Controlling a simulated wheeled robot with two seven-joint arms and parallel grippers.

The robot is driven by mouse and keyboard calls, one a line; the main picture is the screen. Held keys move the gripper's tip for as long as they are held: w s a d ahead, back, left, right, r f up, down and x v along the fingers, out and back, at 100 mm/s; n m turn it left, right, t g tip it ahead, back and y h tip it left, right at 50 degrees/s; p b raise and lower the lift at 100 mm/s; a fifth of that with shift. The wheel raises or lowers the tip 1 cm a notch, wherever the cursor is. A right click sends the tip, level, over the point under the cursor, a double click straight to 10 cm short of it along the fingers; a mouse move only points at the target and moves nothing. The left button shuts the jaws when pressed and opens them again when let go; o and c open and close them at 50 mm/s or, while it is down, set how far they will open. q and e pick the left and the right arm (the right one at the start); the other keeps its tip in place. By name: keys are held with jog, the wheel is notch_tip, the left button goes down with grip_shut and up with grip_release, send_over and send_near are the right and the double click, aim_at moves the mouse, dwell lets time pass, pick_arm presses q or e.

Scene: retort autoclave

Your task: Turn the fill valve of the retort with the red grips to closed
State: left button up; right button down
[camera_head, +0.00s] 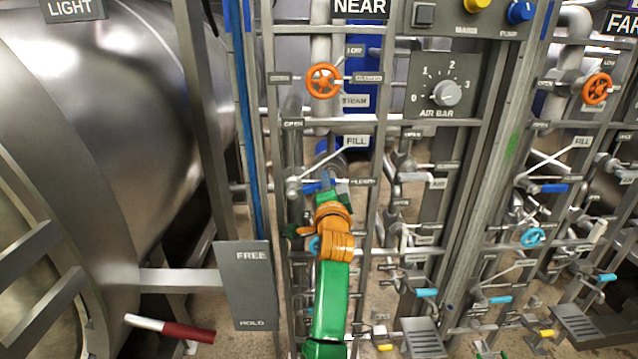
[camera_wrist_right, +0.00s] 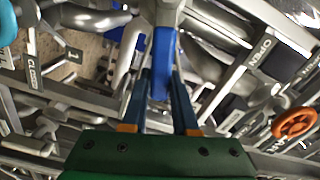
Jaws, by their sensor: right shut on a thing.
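The fill valve stands under the FILL label (camera_head: 356,141) on the near panel. Its blue lever (camera_wrist_right: 161,62) shows in the wrist view between the fingers of my right gripper (camera_wrist_right: 160,100), which is shut on it. In the head view my green and orange right arm comes up from below, and the gripper (camera_head: 328,185) hides most of the valve. OPEN and CLOSED plates stand beside the valve; the exact lever angle is hard to tell. A red grip (camera_head: 188,332) on a pale bar shows at the lower left, by the near vessel. My left gripper is not in view.
An orange steam handwheel (camera_head: 323,80) sits above the valve. The air dial (camera_head: 446,93) is to the right. A similar far panel has its own blue fill lever (camera_head: 548,188). Pipes and rails crowd the gripper. A FREE/HOLD plate (camera_head: 247,286) stands left of my arm.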

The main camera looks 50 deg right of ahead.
jog(key=shift+s+d+f+m, duration=0.1)
jog(key=shift+f+m, duration=1.15)
jog(key=shift+m, duration=0.45)
jog(key=c, duration=0.7)
grip_release()
jog(key=shift+d+f, duration=0.1)
jog(key=v, duration=0.7)
